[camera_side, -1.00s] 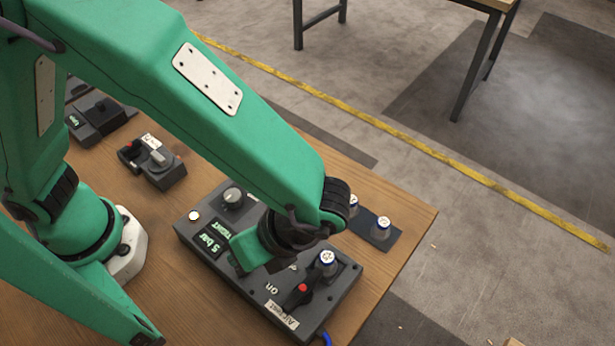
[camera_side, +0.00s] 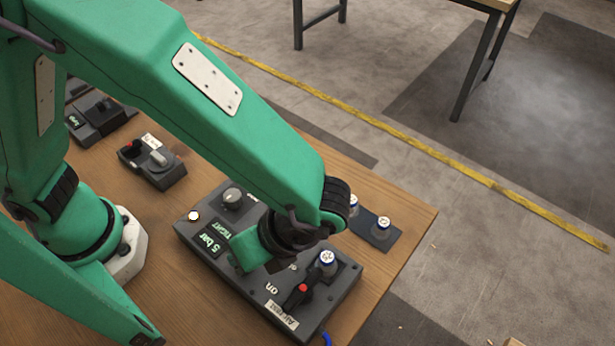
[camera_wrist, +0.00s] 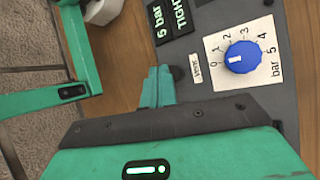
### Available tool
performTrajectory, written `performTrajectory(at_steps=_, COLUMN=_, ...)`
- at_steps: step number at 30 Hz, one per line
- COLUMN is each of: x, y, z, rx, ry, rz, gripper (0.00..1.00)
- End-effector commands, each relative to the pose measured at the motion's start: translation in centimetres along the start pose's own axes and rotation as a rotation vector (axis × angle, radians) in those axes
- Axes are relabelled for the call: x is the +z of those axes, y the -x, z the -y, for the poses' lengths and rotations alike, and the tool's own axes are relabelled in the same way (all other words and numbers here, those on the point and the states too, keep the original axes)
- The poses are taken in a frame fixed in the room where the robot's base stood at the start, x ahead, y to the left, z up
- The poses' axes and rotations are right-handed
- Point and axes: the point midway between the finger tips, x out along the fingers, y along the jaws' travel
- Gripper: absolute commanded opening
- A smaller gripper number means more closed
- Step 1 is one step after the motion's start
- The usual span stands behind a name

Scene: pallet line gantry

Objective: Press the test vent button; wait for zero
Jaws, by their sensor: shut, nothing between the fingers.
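The grey test box (camera_side: 240,287) sits on the wooden bench and also shows in the wrist view (camera_wrist: 212,15). Its lit displays (camera_side: 213,240) read "5 bar" and "TIGHT", and they show in the wrist view (camera_wrist: 165,20) too. A small label, seemingly "Vent" (camera_wrist: 196,68), lies beside a dark round button (camera_wrist: 179,73). My gripper (camera_wrist: 160,72) is shut and empty, its tips right next to that button. Whether they touch or press it I cannot tell. In the side view my arm hides the button.
A blue knob (camera_wrist: 241,57) with a 0 to 5 bar scale is right of the label. A red-tipped lever (camera_side: 301,291) and a white-capped fitting (camera_side: 327,259) stand on the box. Another fitting (camera_side: 381,228) sits on a dark strip. A smaller control box (camera_side: 152,163) is behind.

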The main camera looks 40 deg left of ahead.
Motion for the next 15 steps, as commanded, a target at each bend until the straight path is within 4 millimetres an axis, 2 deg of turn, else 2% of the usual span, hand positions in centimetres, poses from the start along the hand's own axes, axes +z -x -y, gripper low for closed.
performTrajectory(at_steps=15, x=-0.29, y=-0.40, z=0.11, rx=-0.001, ry=0.000, rz=0.002, gripper=0.00)
